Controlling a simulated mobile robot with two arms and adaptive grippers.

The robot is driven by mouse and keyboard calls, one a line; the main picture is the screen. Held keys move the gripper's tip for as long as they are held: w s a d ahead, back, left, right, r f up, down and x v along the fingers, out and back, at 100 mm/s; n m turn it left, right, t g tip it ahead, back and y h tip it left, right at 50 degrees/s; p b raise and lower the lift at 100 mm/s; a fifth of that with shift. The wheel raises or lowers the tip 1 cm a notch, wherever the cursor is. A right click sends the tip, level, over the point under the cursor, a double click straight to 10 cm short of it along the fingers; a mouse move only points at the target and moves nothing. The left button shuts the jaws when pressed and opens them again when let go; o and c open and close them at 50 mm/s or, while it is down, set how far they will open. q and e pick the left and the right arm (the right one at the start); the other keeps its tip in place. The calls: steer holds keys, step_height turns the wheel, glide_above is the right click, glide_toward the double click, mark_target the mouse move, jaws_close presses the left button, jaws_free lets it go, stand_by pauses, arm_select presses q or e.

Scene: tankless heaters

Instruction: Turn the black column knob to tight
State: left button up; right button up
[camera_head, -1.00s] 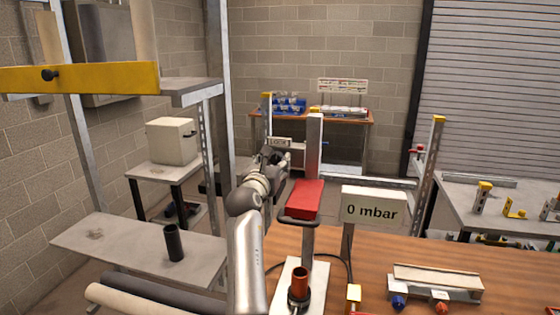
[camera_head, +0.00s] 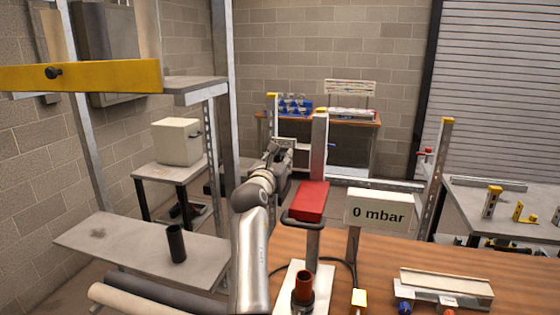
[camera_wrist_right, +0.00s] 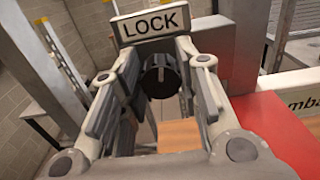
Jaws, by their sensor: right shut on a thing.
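In the head view my right arm comes up from the bottom middle. There my right gripper (camera_head: 277,155) is left of the upright metal column (camera_head: 319,145), and the knob is hidden. My left gripper is not in view.
A red block (camera_head: 312,200) with a dark handle stands close to the right of my arm. A display (camera_head: 378,210) reads 0 mbar. A grey shelf (camera_head: 135,242) lies to the left.

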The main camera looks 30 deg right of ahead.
steer(key=shift+m+p, duration=0.55)
steer(key=shift+m, duration=0.55)
steer(key=shift+d+m, duration=0.1)
steer(key=shift+m, duration=0.8)
steer(key=shift+s+m, duration=0.1)
steer(key=shift+m, duration=0.8)
steer(key=m, duration=0.2)
steer(key=shift+m, duration=0.4)
steer(key=m+b, duration=0.5)
steer(key=m, duration=0.6)
steer(key=shift+r, duration=0.1)
